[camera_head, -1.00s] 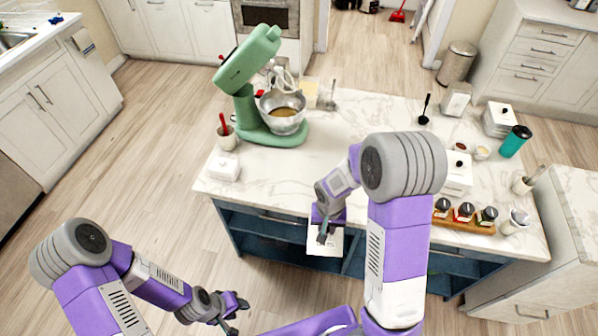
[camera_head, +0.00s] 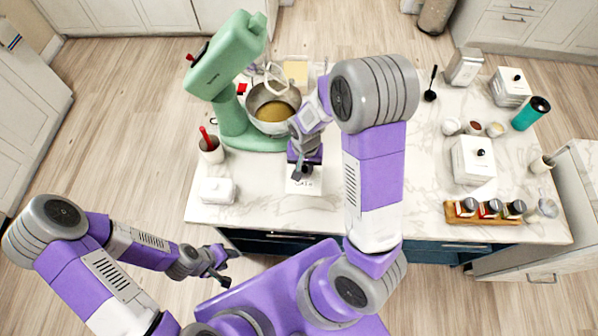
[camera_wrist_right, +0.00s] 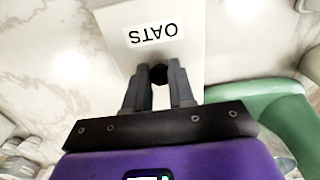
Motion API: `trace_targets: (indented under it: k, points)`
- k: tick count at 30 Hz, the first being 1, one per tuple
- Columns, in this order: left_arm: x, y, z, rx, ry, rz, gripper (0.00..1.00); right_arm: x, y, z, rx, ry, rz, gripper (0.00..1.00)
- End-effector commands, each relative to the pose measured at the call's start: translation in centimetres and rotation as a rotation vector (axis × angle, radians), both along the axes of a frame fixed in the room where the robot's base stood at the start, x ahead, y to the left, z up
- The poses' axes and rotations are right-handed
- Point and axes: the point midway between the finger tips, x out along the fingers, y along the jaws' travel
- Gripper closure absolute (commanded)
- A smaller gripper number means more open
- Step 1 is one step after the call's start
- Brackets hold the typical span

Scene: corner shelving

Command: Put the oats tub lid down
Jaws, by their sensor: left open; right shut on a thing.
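My right gripper (camera_head: 301,174) is over the front of the island, shut on the black knob (camera_wrist_right: 158,74) of a white piece labelled OATS, the oats tub lid (camera_wrist_right: 115,30). It also shows in the head view (camera_head: 304,187), below my right fingertips. I cannot tell whether anything sits under the lid, or whether it touches the marble. My left gripper (camera_head: 219,279) is open and empty, low in front of the island at the left.
On the marble island (camera_head: 260,195) stand a green mixer (camera_head: 229,85) with a steel bowl, a white lidded dish (camera_head: 217,190) and a utensil crock (camera_head: 211,150). Right of my arm are a white canister (camera_head: 473,160) and a spice rack (camera_head: 481,219). Marble around the lid is clear.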

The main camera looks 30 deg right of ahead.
Motion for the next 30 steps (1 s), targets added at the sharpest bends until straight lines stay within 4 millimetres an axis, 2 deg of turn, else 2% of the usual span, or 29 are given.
trace_targets:
  k: [1, 3, 11, 17, 29, 30]
  points:
    - [0.0, 0.0, -0.4, 0.0, 0.0, 0.0, 0.57, -0.1, 0.0, -1.4, -0.001, 0.006, 0.0, 1.0]
    - [0.0, 0.0, -0.7, 0.0, 0.0, 0.001, 0.57, -0.1, -0.1, -2.7, -0.001, 0.006, -0.001, 1.0]
    - [0.0, 0.0, -1.0, 0.0, -0.001, 0.0, 0.57, 0.0, 0.0, -4.9, 0.0, 0.001, 0.0, 1.0]
    - [0.0, 0.0, -1.6, 0.0, -0.001, 0.0, 0.57, -0.1, 0.0, -7.8, -0.001, 0.003, 0.0, 1.0]
    - [0.0, 0.0, -2.0, 0.0, -0.001, 0.0, 0.57, 0.0, 0.0, -8.4, 0.0, 0.0, 0.0, 1.0]
    - [0.0, 0.0, -1.9, 0.0, -0.001, 0.0, 0.57, 0.0, 0.0, -8.3, 0.0, 0.0, 0.0, 0.72]
